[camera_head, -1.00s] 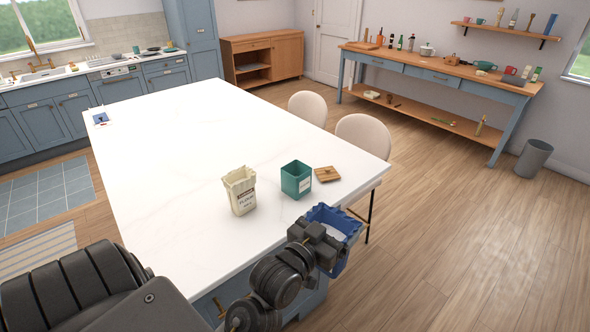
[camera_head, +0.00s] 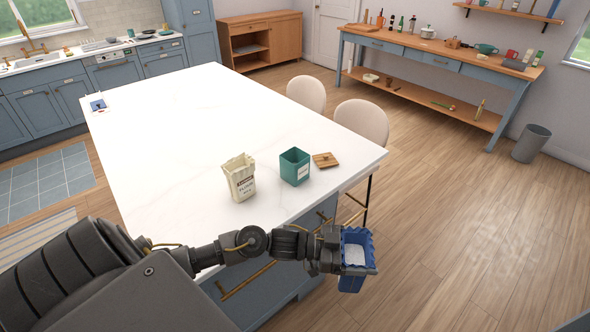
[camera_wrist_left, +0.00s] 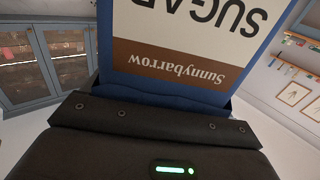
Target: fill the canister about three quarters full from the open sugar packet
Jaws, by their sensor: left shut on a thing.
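The teal canister (camera_head: 294,168) stands upright and open on the white island top, with a pale label on its front; its inside bottom is hidden. Its wooden lid (camera_head: 326,160) lies beside it to the right. My left gripper (camera_head: 338,252) is shut on the open blue sugar packet (camera_head: 352,281), which shows white sugar at its jagged top. The packet is held about upright, out past the island's near edge and apart from the canister. In the left wrist view the packet (camera_wrist_left: 185,45) fills the upper middle, its "SUGAR" and "Sunnybarrow" print upside down. My right gripper is not in view.
An open cream flour bag (camera_head: 240,180) stands left of the canister on the island top (camera_head: 200,120). Two pale chairs (camera_head: 361,124) stand along the island's far right side. The rest of the top is mostly clear, with a small blue item (camera_head: 98,106) at its far left corner.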

